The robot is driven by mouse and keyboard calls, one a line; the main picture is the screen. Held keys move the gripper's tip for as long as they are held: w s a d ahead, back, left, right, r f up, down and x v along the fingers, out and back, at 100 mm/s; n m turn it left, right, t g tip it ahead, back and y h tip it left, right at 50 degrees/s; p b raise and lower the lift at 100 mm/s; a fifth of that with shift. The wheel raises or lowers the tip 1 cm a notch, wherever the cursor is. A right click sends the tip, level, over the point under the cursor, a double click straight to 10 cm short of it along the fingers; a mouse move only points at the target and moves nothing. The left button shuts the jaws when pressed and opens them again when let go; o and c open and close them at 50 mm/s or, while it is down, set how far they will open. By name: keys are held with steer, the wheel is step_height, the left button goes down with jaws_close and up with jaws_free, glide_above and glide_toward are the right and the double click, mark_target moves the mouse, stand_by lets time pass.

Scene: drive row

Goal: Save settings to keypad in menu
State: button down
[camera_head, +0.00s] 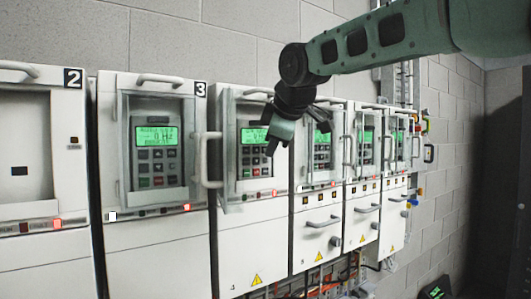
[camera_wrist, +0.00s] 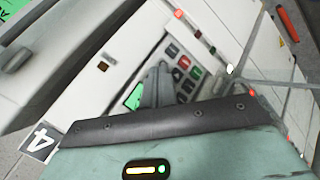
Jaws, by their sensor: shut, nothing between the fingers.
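The keypad (camera_head: 256,160) with a lit green screen sits in the panel of a cabinet right of cabinet 3. In the wrist view the keypad buttons (camera_wrist: 184,66) are grey, with red and green ones among them. Part of its green screen (camera_wrist: 133,97) shows beside my fingers, and a "4" label is below left. My gripper (camera_wrist: 160,70) is shut and empty, its tips over the keypad. It also shows in the head view (camera_head: 270,151), partly covering the screen. Whether the tips touch a button I cannot tell. The screen text is too small to read fully.
A grey handle (camera_head: 207,160) stands out at the left of this cabinet. Cabinet 3 (camera_head: 155,235) and cabinet 2 (camera_head: 45,260) are to the left, and more cabinets with green screens continue right. Red lights glow along the panels.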

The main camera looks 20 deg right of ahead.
steer(key=shift+s+a+r, duration=0.1)
steer(key=shift+s+r, duration=0.05)
steer(key=shift+s+a, duration=0.2)
steer(key=shift+a, duration=0.35)
steer(key=shift+s+a, duration=0.2)
steer(key=shift+a, duration=0.35)
steer(key=shift+w, duration=0.2)
steer(key=shift+w+r+p, duration=0.15)
steer(key=shift+w+p, duration=0.05)
steer(key=shift+p, duration=0.1)
stand_by(1.1)
steer(key=shift+s+b, duration=0.3)
steer(key=shift+s, duration=0.05)
steer(key=shift+f, duration=0.35)
stand_by(0.5)
